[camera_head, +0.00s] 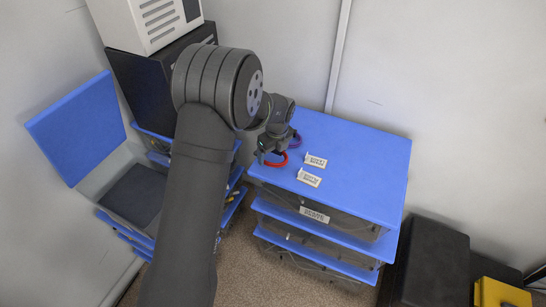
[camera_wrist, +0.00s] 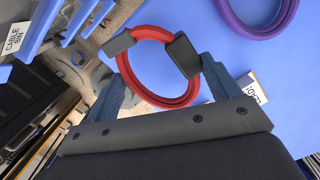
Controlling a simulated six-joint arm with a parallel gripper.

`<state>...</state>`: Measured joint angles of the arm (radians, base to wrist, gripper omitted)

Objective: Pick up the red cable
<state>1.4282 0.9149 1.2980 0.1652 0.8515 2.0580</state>
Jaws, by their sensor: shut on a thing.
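The red cable (camera_head: 277,161) is a coiled ring at the left side of the blue cabinet top (camera_head: 365,165) in the head view. In the wrist view the red cable (camera_wrist: 150,94) lies between the two dark finger pads of my gripper (camera_wrist: 150,49), which is shut on it. In the head view my gripper (camera_head: 267,155) is small and partly hidden by my arm. In the wrist view part of the coil is hidden behind the right pad. I cannot tell whether the coil still touches the cabinet top.
A purple cable (camera_wrist: 257,20) lies beside it on the blue top, also in the head view (camera_head: 297,140). Two white tags (camera_head: 315,160) (camera_head: 309,178) lie nearby. A blue-edged rack with an open lid (camera_head: 77,130) and a black and white box stack (camera_head: 150,20) stand at left.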

